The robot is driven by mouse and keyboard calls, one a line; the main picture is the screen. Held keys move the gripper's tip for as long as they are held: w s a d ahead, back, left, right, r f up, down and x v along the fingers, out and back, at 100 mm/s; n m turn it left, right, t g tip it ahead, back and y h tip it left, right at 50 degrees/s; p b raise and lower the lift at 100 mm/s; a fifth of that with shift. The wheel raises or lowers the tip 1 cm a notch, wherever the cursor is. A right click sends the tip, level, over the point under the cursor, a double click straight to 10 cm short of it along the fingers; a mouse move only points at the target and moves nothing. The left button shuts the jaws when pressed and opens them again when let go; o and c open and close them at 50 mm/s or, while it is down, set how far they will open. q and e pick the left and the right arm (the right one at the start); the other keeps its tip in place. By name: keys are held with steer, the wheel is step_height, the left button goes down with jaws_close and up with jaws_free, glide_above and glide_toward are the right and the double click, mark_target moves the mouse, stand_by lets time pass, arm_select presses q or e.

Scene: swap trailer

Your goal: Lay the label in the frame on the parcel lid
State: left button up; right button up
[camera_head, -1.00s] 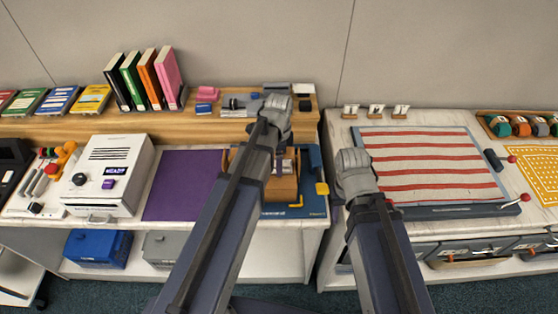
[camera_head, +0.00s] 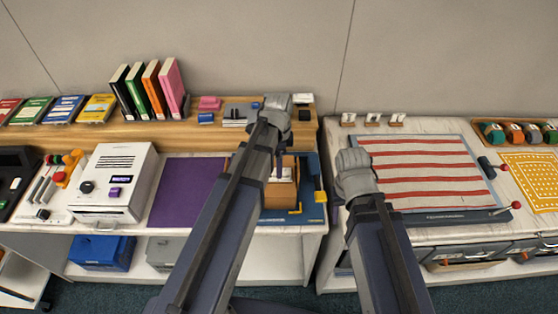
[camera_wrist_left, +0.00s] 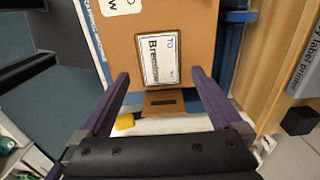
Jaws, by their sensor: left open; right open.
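The brown parcel (camera_head: 277,197) stands on the left bench in the head view; its lid (camera_wrist_left: 190,20) fills the top middle of the left wrist view. The white label (camera_wrist_left: 160,58), printed "TO" and "Bremerhaven"-like text partly unreadable, lies flat on the lid inside a thin dark frame (camera_wrist_left: 139,62). My left gripper (camera_wrist_left: 160,74) is open and empty, its purple fingers apart on either side of the label's near end, seemingly above the lid. In the head view my left gripper (camera_head: 281,150) is partly hidden by its arm. My right gripper (camera_head: 353,168) is over the gap between benches, fingertips hidden.
A purple mat (camera_head: 188,192) and white printer-like machine (camera_head: 112,180) lie left of the parcel. Books (camera_head: 150,88) stand on the shelf behind. A striped board (camera_head: 425,170) lies on the right bench. A yellow piece (camera_wrist_left: 124,121) is near the parcel.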

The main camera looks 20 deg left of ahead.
arm_select(q)
step_height(320, 180, up, 8)
steer(key=p, duration=0.6)
steer(key=shift+p, duration=0.35)
steer(key=s+d+n+y, duration=0.1)
steer(key=s+d+n, duration=0.9)
steer(key=s, duration=0.4)
steer(key=shift+s+d+n, duration=0.15)
steer(key=shift+d+n, duration=0.1)
steer(key=shift+n, duration=0.25)
steer(key=shift+f, duration=0.15)
